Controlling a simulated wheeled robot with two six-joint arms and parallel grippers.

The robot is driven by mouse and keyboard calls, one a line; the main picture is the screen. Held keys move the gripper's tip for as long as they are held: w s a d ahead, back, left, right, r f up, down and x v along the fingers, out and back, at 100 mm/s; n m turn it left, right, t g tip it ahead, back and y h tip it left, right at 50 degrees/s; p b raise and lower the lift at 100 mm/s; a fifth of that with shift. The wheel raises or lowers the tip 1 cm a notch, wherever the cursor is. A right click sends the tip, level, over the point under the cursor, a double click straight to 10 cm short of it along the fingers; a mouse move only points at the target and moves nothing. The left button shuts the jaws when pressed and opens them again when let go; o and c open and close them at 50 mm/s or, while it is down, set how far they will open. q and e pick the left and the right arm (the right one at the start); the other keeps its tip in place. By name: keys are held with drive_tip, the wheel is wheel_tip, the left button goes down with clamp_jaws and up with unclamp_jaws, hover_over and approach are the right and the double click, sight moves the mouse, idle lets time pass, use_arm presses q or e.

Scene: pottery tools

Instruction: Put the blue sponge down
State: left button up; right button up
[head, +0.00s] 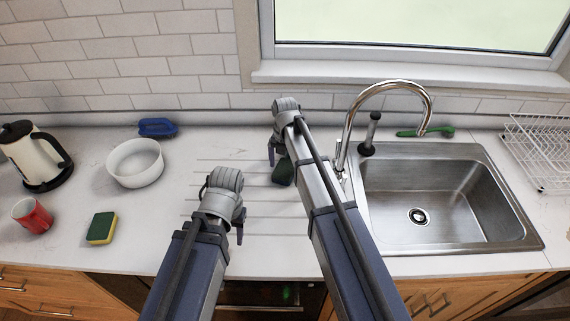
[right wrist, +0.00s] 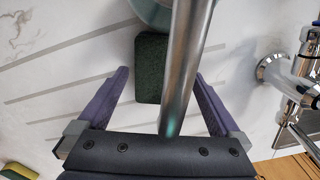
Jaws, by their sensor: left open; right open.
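A dark green block like a sponge (head: 284,172) lies on the white counter beside my right forearm, partly hidden by it. In the right wrist view, the block (right wrist: 149,75) lies between the spread purple fingers of my right gripper (right wrist: 160,95), apart from both; a metal rod covers its right edge. Only its green face shows; no blue is visible on it. In the head view my right gripper (head: 273,152) is open at the back of the counter. My left gripper (head: 224,212) is open and empty over the counter. A blue handled scrubber (head: 157,127) lies at the back left.
A yellow-green sponge (head: 102,228), red mug (head: 33,216), kettle (head: 28,158) and white bowl (head: 135,163) stand on the left. The faucet (head: 347,128) and sink (head: 440,195) are right of my right arm. Counter between bowl and left gripper is clear.

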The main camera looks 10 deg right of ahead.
sight(285, 168)
wheel_tip(285, 168, up, 11)
drive_tip(key=p, duration=1)
drive_tip(key=s+a+m, duration=0.3)
drive_tip(key=s+m, duration=0.8)
drive_tip(key=m, duration=0.2)
drive_tip(key=s+a+m+h, duration=0.1)
drive_tip(key=s+a+m, duration=0.3)
drive_tip(key=s+m, duration=0.8)
drive_tip(key=shift+s+a+m, duration=0.25)
drive_tip(key=shift+s+m, duration=0.05)
drive_tip(key=shift+m, duration=0.3)
